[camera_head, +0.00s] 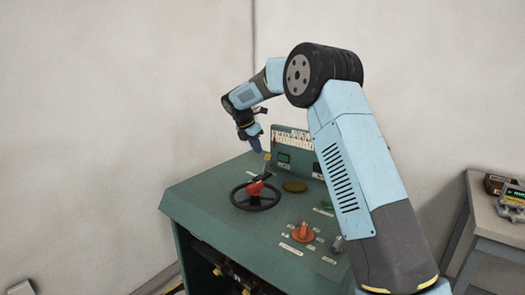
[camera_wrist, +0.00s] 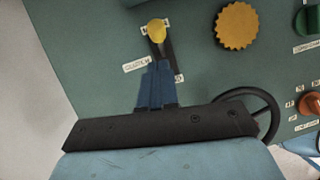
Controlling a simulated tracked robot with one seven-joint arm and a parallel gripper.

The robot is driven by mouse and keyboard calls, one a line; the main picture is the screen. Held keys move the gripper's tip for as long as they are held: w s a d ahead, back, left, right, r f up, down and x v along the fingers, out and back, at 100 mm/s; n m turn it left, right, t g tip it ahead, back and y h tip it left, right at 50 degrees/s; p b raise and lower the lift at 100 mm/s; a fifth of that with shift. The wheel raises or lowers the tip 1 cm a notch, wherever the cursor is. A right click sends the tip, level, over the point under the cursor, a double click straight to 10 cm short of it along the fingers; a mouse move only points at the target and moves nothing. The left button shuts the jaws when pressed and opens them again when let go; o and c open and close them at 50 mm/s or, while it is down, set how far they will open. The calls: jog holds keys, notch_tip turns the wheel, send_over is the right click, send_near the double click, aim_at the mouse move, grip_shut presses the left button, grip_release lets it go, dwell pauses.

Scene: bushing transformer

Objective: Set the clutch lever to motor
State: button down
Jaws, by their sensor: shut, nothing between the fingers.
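The clutch lever (camera_wrist: 157,31) has a yellow ball knob and a dark slot below it in the wrist view. Its knob lies over a small white label (camera_wrist: 147,29), partly hiding it. In the head view the lever's yellow knob (camera_head: 267,156) shows just below my fingertips, above the panel. My gripper (camera_wrist: 161,64) has its blue fingers together, empty, over the lower end of the slot and short of the knob. In the head view my gripper (camera_head: 258,150) points down at the panel. I cannot tell whether the fingers touch the lever shaft.
A black handwheel (camera_head: 235,201) with a red hub stands close by on the green cabinet (camera_head: 205,205). A brass knob (camera_wrist: 238,26), a green knob (camera_wrist: 309,20) and an orange knob (camera_head: 303,234) are to the right. A side table (camera_head: 483,210) stands far right.

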jog(key=v, duration=0.9)
jog(key=shift+w+r, duration=0.25)
jog(key=shift+r, duration=0.15)
jog(key=shift+d, duration=0.15)
jog(key=s+d+r+m+y, duration=0.1)
jog(key=s+d+r+m, duration=0.3)
jog(key=s, duration=0.4)
jog(key=s+d+r+m+t, duration=0.1)
jog(key=s+d+r+m, duration=0.3)
jog(key=s, duration=0.4)
jog(key=s+d+r+m+y, duration=0.1)
jog(key=s+d+r+m, duration=0.1)
jog(key=s+d+m, duration=0.35)
jog(key=s+d+f+m, duration=0.2)
jog(key=s+f+m, duration=0.1)
jog(key=s, duration=0.7)
jog(key=s+d+f+m+t+y, duration=0.1)
jog(key=s+d+f+m, duration=0.2)
jog(key=s, duration=0.6)
jog(key=s+d+f+m+t+y, duration=0.1)
jog(key=s+d+f+m, duration=0.2)
jog(key=s+m, duration=0.3)
jog(key=s, duration=0.4)
jog(key=shift+s+m, duration=0.35)
